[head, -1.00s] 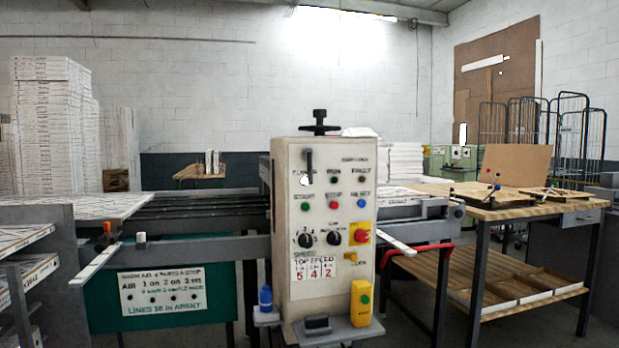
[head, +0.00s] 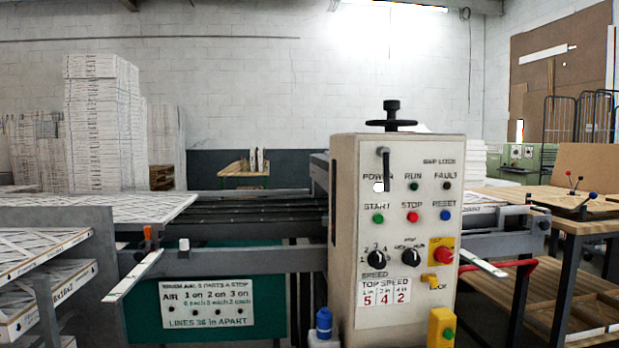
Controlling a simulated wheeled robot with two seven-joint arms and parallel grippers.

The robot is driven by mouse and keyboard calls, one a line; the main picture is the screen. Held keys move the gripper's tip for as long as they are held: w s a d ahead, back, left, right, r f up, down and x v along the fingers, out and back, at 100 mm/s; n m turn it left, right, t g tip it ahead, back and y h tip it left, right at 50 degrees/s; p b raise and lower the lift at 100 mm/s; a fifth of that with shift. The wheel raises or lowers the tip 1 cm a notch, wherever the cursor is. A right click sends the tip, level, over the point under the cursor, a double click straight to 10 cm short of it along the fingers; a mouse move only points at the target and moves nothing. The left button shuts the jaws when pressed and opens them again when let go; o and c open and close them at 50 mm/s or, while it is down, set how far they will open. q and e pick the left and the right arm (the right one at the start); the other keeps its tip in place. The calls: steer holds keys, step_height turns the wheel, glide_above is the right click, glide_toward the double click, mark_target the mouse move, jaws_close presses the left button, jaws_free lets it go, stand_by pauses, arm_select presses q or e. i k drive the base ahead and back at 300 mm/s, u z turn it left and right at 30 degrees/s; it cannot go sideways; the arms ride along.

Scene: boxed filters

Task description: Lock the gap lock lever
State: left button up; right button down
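A beige control box (head: 343,290) stands right of centre in the head view. A black lever (head: 384,162) stands upright on the upper left of its front face, with a small white piece at its lower end. The words "GAP LOCK" (head: 438,161) are printed to the right of the lever. A black handwheel with a knob (head: 391,114) sits on top of the box. Neither of my grippers is in view, and nothing touches the lever.
The box carries buttons, two black dials (head: 376,259) and a red stop knob (head: 444,255). Roller conveyor (head: 250,222) runs left behind it. Filter shelves (head: 98,262) stand at left, a wooden workbench (head: 590,203) at right. A blue-capped bottle (head: 323,323) stands low beside the box.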

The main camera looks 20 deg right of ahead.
mark_target(384, 152)
steer(key=z, duration=0.1)
steer(key=i, duration=1.15)
steer(key=z, duration=0.6)
